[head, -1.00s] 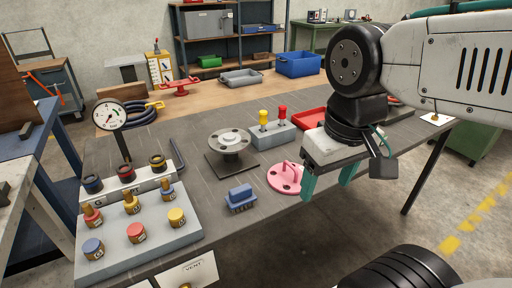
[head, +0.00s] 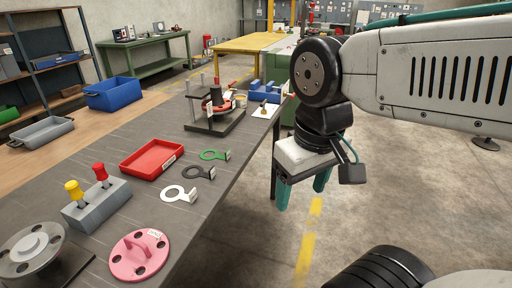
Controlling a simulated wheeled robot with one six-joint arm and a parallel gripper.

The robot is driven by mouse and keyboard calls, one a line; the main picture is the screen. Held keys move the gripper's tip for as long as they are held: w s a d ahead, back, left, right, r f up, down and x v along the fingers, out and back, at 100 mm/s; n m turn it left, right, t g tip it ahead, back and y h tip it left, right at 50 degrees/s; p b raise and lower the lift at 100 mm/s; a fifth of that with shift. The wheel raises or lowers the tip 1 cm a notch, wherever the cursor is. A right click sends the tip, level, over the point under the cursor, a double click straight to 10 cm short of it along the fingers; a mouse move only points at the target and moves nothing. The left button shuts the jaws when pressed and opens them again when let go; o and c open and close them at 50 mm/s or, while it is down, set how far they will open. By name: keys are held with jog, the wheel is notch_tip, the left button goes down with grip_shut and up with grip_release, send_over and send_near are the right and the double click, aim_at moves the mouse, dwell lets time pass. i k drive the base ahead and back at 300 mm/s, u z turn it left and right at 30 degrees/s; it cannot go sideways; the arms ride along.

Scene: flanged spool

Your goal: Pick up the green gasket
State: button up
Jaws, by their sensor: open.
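The green gasket (head: 211,155) is a flat ring with a small tag at its right, lying on the dark workbench (head: 150,208) near its right edge. A black gasket (head: 193,173) and a white gasket (head: 175,194) lie in front of it, each with a similar tag. My gripper (head: 302,192) has teal fingers, open and empty, pointing down. It hangs beyond the bench's right edge, to the right of the green gasket and apart from it.
A red tray (head: 152,160) lies left of the gaskets. A fixture with posts and a red flanged part (head: 217,106) stands behind them. A pink flange with a handle (head: 139,255) and a grey block with yellow and red plungers (head: 98,206) are in front.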

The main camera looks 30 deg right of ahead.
aim_at(226, 158)
jog(key=z, duration=0.05)
jog(key=k, duration=0.55)
jog(key=z, duration=0.55)
jog(key=i, duration=1.45)
jog(key=u, duration=0.15)
